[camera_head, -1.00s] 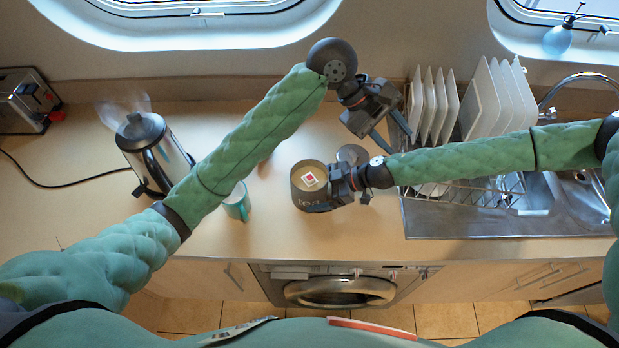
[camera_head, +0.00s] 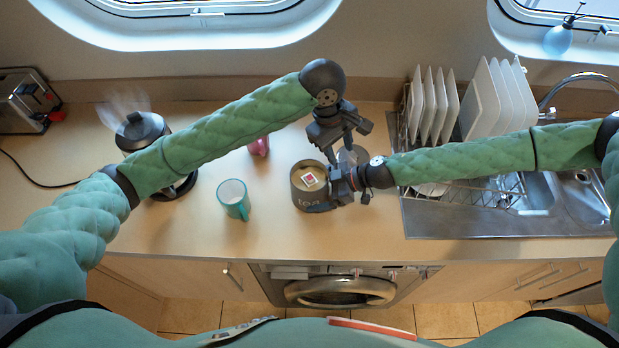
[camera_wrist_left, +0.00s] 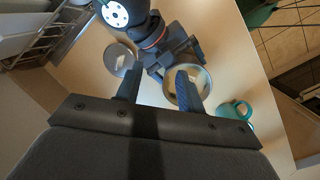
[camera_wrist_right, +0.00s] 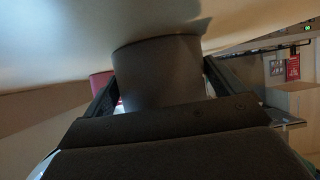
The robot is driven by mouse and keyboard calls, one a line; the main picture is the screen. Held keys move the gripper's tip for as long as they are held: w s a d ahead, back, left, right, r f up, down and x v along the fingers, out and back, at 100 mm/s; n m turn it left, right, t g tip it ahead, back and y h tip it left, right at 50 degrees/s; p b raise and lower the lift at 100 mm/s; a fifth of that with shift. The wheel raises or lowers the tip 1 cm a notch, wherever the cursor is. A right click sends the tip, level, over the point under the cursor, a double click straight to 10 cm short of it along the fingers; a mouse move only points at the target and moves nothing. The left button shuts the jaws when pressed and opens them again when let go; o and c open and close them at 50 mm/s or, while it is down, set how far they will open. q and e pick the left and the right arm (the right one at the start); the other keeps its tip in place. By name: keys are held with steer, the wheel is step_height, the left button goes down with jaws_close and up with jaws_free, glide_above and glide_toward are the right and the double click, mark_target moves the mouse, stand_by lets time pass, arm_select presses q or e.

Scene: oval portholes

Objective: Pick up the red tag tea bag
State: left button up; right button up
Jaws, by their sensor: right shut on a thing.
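The red tag tea bag (camera_head: 309,179) lies in the open top of a dark grey tea canister (camera_head: 309,197), its white tag with a red mark showing. My right gripper (camera_head: 328,192) is shut around the canister's side; the canister stands upright and fills the jaws in the right wrist view (camera_wrist_right: 158,75). My left gripper (camera_head: 339,158) is open and empty, above and just behind the canister on its right side. In the left wrist view, its fingers (camera_wrist_left: 157,82) are apart and the right one partly covers the canister (camera_wrist_left: 204,82).
A round grey lid (camera_head: 354,155) lies behind the right gripper. A teal mug (camera_head: 233,199) and a pink mug (camera_head: 260,146) stand left of the canister. A steaming kettle (camera_head: 140,129) is partly behind my left arm. A dish rack with plates (camera_head: 481,100) stands at right.

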arm_select(q)
steer(key=a+y, duration=0.3)
steer(key=a, duration=0.4)
glide_above(309, 176)
steer(key=shift+m, duration=0.4)
steer(key=f, duration=0.5)
steer(key=shift+a, duration=0.25)
steer(key=shift+d+f, duration=0.2)
steer(key=shift+f, duration=2.95)
steer(key=shift+c, duration=0.2)
steer(key=c, duration=0.7)
